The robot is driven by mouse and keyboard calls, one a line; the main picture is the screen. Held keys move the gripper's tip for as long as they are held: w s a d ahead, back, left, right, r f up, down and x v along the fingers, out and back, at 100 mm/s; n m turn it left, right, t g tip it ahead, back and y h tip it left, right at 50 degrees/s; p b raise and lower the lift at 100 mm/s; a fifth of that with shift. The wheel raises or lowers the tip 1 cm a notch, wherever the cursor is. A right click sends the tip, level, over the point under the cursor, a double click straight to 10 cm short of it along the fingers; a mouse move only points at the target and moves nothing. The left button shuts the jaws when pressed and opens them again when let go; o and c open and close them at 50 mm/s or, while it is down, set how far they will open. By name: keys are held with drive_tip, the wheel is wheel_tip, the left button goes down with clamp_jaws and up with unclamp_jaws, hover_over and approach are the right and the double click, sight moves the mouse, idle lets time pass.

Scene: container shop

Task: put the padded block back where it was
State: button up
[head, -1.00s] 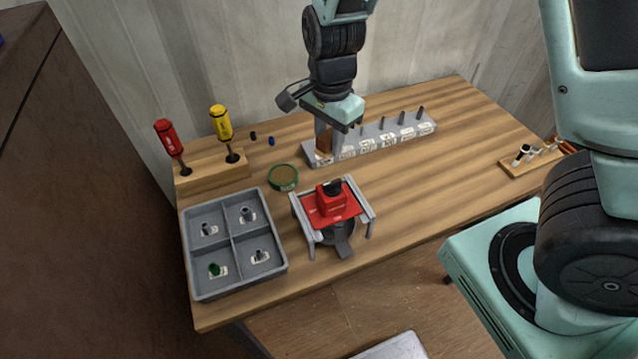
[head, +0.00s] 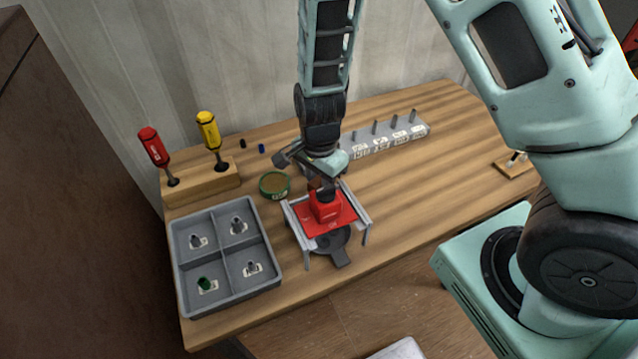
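A red block (head: 326,208) with a dark top sits on a red sheet (head: 341,219) on a small grey stand; I take it to be the padded block, though no padding can be made out. My gripper (head: 325,188) points down right at the top of the red block. Its fingers are dark and small here, and they partly cover the block's top. I cannot tell whether they are closed on it or only beside it. The block appears to rest on the sheet.
A grey four-compartment tray (head: 225,262) is left of the stand (head: 363,213). A green-rimmed round tin (head: 274,184) sits behind it. A wooden holder (head: 201,184) carries red and yellow screwdrivers. A labelled grey peg rack (head: 392,139) is at the back, its left end hidden by my arm.

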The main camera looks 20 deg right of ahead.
drive_tip(key=shift+f, duration=0.4)
drive_tip(key=shift+f, duration=0.15)
drive_tip(key=o, duration=0.8)
drive_tip(key=shift+c, duration=0.2)
